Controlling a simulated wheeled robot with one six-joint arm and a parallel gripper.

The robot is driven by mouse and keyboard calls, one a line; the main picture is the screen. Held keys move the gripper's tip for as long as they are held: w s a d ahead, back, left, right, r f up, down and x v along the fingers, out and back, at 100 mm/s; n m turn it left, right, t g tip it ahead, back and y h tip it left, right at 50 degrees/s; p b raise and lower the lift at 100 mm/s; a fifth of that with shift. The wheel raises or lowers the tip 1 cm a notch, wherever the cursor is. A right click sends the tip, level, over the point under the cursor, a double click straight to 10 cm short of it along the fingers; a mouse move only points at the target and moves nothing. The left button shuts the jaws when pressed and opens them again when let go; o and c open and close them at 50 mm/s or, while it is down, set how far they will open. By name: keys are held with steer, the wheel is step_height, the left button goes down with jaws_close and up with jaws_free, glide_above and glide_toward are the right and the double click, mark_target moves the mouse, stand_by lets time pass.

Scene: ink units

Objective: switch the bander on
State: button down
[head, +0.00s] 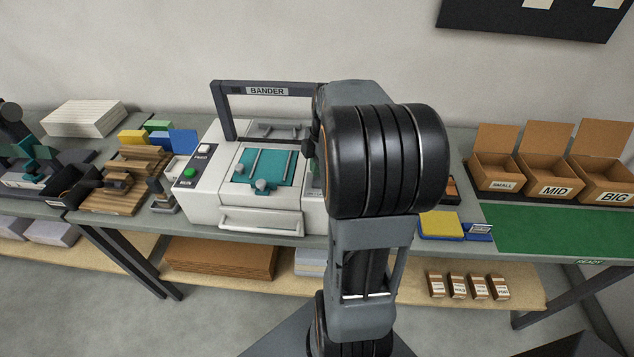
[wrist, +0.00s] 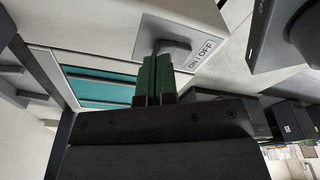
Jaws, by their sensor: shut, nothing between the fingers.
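The bander (head: 262,217) is a white machine with a dark arch labelled BANDER, standing on the grey bench behind my arm. In the wrist view, its pale side (wrist: 100,25) carries a grey switch (wrist: 176,48) with a lever, beside an ON OFF label (wrist: 201,53). My gripper (wrist: 157,62) is shut and empty. Its green fingertips are right at the switch; I cannot tell if they touch it. The lever's position is partly hidden by the fingers. In the head view my arm hides the switch and most of the gripper.
A dark panel (head: 190,170) with a green and a white button is on the bander's left. A wooden stand (head: 135,180) lies further left. A yellow pad (head: 440,224) and open boxes labelled SMALL (head: 503,186), MID (head: 556,190) and BIG (head: 612,197) are at right.

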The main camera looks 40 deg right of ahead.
steer(key=shift+f+b, duration=0.3)
steer(key=shift+f, duration=0.35)
step_height(320, 180, up, 7)
steer(key=p, duration=0.5)
steer(key=shift+r, duration=0.1)
